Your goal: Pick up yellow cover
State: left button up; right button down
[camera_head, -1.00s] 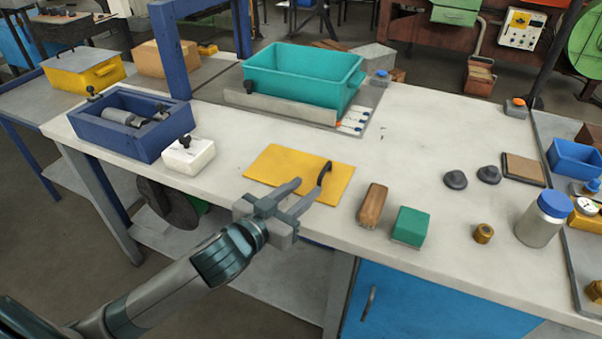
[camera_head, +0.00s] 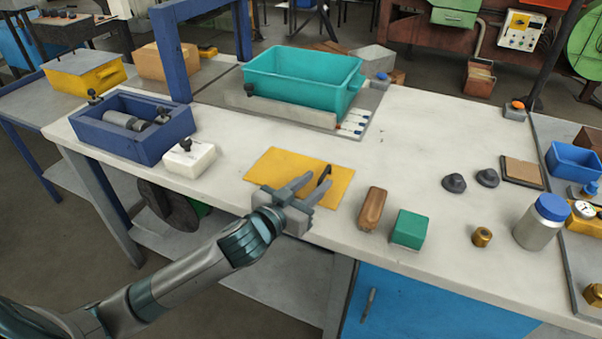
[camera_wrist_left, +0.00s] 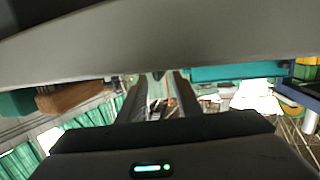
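The yellow cover (camera_head: 275,168) is a flat yellow plate lying on the light workbench, with a dark upright handle (camera_head: 325,173) near its right end. My left gripper (camera_head: 311,187) is over the near right part of the cover. Its two fingers are apart, with the tips close to the handle. I cannot tell whether the handle is between them or whether they touch it. In the left wrist view the two dark fingers (camera_wrist_left: 160,95) are apart, and the cover cannot be made out there. My right gripper is out of view.
A brown block (camera_head: 372,208) and a green block (camera_head: 409,229) stand right of the cover. A white block (camera_head: 190,160) and a blue box (camera_head: 130,138) are to the left. A teal bin (camera_head: 300,90) stands behind. The bench is clear at centre right (camera_head: 420,140).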

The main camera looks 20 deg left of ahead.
pick_arm(q)
jog(key=shift+w+d, duration=0.25)
jog(key=shift+w, duration=0.45)
grip_shut()
